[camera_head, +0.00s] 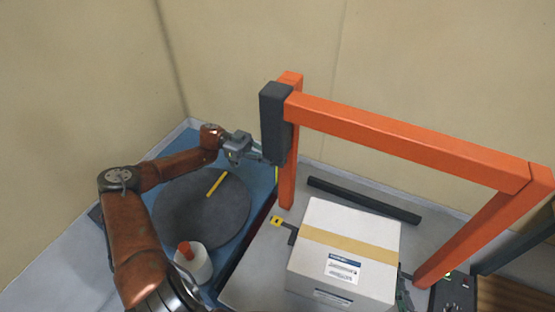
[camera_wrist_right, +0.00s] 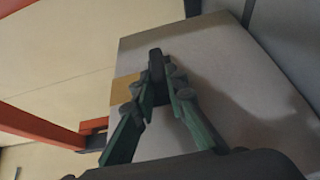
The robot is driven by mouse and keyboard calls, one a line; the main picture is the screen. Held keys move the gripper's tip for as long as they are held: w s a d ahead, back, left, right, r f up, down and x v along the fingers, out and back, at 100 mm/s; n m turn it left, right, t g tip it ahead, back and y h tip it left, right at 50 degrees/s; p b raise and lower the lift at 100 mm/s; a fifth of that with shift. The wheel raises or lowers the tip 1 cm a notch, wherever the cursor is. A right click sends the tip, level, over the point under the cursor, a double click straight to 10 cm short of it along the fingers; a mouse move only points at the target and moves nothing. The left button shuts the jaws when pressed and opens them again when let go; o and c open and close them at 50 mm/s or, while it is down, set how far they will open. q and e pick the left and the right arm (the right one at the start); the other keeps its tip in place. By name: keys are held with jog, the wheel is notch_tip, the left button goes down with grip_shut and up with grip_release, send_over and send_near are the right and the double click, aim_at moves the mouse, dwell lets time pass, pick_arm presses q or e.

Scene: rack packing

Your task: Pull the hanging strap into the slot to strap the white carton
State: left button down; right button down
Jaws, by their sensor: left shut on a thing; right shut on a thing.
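The white carton (camera_head: 322,219), with a tan band and a label, stands upright on the grey table inside an orange frame (camera_head: 400,140). My left gripper (camera_head: 262,156) is shut at the dark box (camera_head: 275,122) on the frame's left post. What it grips is hidden; a thin yellow strip (camera_head: 276,174), perhaps the strap, shows just below. My right gripper (camera_wrist_right: 158,85) is shut on a small dark piece (camera_wrist_right: 156,62) in front of a carton (camera_wrist_right: 215,75) face. I cannot make out the slot.
A blue surface (camera_head: 262,190) at left holds a round grey disc (camera_head: 185,215) with a yellow mark and a red-capped white bottle (camera_head: 196,265). A yellow-tagged dark bracket (camera_head: 277,221) sits left of the carton. A long black bar (camera_head: 365,200) lies behind it.

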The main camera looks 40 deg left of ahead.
dwell(0.5)
pick_arm(q)
notch_tip(320, 180, down, 23)
jog(key=shift+f, duration=0.15)
dwell(0.5)
jog(key=c, duration=2)
grip_release()
jog(key=shift+c, duration=0.2)
notch_tip(320, 180, up, 10)
jog(key=shift+c, duration=0.7)
